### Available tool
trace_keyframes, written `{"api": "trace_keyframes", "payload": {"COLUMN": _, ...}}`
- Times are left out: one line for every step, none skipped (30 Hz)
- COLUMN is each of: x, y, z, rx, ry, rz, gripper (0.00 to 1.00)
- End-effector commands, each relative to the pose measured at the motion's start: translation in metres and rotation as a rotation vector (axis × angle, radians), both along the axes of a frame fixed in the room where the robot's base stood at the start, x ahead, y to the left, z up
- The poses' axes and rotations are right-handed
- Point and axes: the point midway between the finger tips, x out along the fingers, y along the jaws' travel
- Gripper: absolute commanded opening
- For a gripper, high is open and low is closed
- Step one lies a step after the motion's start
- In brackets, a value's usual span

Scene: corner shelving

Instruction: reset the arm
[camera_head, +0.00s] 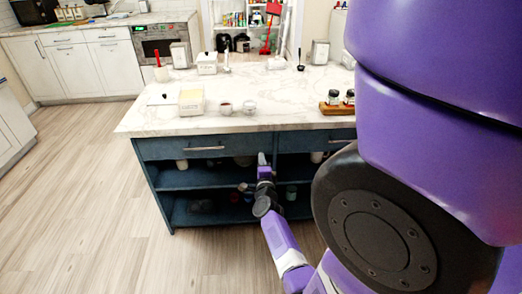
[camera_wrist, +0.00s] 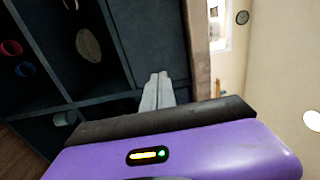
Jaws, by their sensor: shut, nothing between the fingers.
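My purple arm reaches forward from the right side of the head view toward the dark blue island (camera_head: 150,172). My gripper (camera_head: 262,160) is in front of the island's open shelves, just below the drawer row. In the wrist view my gripper (camera_wrist: 160,76) shows as two pale fingers side by side, closed together with nothing between them. The wrist view is rolled, with the dark shelf compartments to the left of the fingers. Whether the fingertips are inside a compartment or just in front of it is hard to tell.
The marble countertop (camera_head: 290,95) holds a butter-coloured box (camera_head: 191,102), small cups (camera_head: 225,108) and a wooden tray with jars (camera_head: 337,109). Shelf items include a round thing (camera_wrist: 88,45) and small cups (camera_wrist: 25,69). The wooden floor (camera_head: 90,200) at left is clear.

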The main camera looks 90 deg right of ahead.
Motion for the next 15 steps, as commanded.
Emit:
{"api": "trace_keyframes", "payload": {"x": -0.001, "y": 0.009, "z": 0.003, "rx": 0.002, "ry": 0.003, "rz": 0.002, "gripper": 0.00}}
{"api": "trace_keyframes", "payload": {"x": -0.001, "y": 0.014, "z": 0.002, "rx": 0.003, "ry": 0.002, "rz": 0.002, "gripper": 0.00}}
{"api": "trace_keyframes", "payload": {"x": -0.001, "y": 0.019, "z": 0.002, "rx": 0.002, "ry": 0.002, "rz": 0.002, "gripper": 0.00}}
{"api": "trace_keyframes", "payload": {"x": -0.002, "y": 0.023, "z": 0.002, "rx": 0.001, "ry": 0.003, "rz": 0.002, "gripper": 0.00}}
{"api": "trace_keyframes", "payload": {"x": -0.002, "y": 0.026, "z": 0.002, "rx": 0.001, "ry": 0.002, "rz": 0.002, "gripper": 0.00}}
{"api": "trace_keyframes", "payload": {"x": -0.002, "y": 0.029, "z": 0.002, "rx": 0.000, "ry": 0.000, "rz": 0.001, "gripper": 0.00}}
{"api": "trace_keyframes", "payload": {"x": -0.002, "y": 0.031, "z": 0.001, "rx": 0.000, "ry": 0.000, "rz": 0.001, "gripper": 0.00}}
{"api": "trace_keyframes", "payload": {"x": -0.003, "y": 0.033, "z": 0.001, "rx": 0.000, "ry": 0.000, "rz": 0.000, "gripper": 0.00}}
{"api": "trace_keyframes", "payload": {"x": -0.003, "y": 0.035, "z": 0.001, "rx": 0.000, "ry": 0.001, "rz": 0.000, "gripper": 0.00}}
{"api": "trace_keyframes", "payload": {"x": -0.003, "y": 0.036, "z": 0.000, "rx": 0.000, "ry": 0.001, "rz": -0.001, "gripper": 0.00}}
{"api": "trace_keyframes", "payload": {"x": -0.003, "y": 0.037, "z": 0.000, "rx": 0.000, "ry": 0.000, "rz": -0.001, "gripper": 0.00}}
{"api": "trace_keyframes", "payload": {"x": -0.003, "y": 0.037, "z": 0.000, "rx": 0.000, "ry": 0.000, "rz": -0.001, "gripper": 0.00}}
{"api": "trace_keyframes", "payload": {"x": -0.003, "y": 0.037, "z": 0.000, "rx": 0.000, "ry": 0.000, "rz": -0.001, "gripper": 0.00}}
{"api": "trace_keyframes", "payload": {"x": -0.003, "y": 0.037, "z": 0.000, "rx": 0.000, "ry": 0.000, "rz": -0.001, "gripper": 0.00}}
{"api": "trace_keyframes", "payload": {"x": -0.003, "y": 0.037, "z": 0.000, "rx": 0.000, "ry": 0.000, "rz": -0.001, "gripper": 0.00}}
